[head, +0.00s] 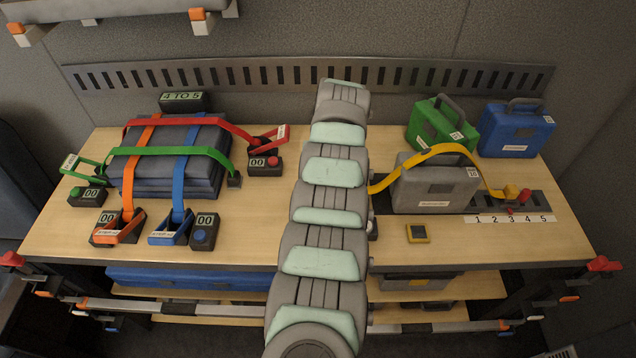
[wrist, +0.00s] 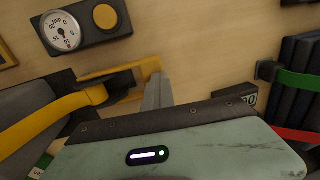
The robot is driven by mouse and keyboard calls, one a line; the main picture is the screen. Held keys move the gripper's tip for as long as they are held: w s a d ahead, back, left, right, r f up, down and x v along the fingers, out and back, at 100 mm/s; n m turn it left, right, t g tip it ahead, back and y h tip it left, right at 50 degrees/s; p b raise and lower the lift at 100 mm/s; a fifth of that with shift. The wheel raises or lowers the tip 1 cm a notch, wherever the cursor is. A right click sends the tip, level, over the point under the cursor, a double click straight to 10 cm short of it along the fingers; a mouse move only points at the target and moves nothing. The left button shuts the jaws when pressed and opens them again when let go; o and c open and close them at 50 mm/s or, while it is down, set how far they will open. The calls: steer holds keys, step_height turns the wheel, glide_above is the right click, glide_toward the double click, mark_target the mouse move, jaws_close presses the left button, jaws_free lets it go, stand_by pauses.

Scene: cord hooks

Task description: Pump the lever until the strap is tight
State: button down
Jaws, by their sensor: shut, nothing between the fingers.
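In the wrist view the strap (wrist: 40,122) rises from lower left to a yellow lever (wrist: 120,76). My gripper (wrist: 157,80) is shut and empty, its fingertips beside the lever's right end; I cannot tell whether they touch. A dial gauge (wrist: 62,31) and a round yellow button (wrist: 105,16) sit on a dark box beyond the lever.
At left, dark stacked pads carry green (head: 160,150), red (head: 190,128), blue and orange straps, with levers and readouts around them. Green (head: 430,128) and blue (head: 515,132) cases stand at back right. A small yellow-framed box (head: 417,233) lies near the front. Bare tabletop (head: 540,240) shows at front right.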

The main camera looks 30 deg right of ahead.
steer(key=shift+s+d+f, duration=0.15)
steer(key=shift+d+f, duration=0.1)
step_height(320, 180, up, 14)
steer(key=b, duration=0.2)
steer(key=shift+d+r, duration=0.15)
steer(key=shift+r, duration=0.1)
steer(key=shift+s, duration=0.1)
stand_by(0.7)
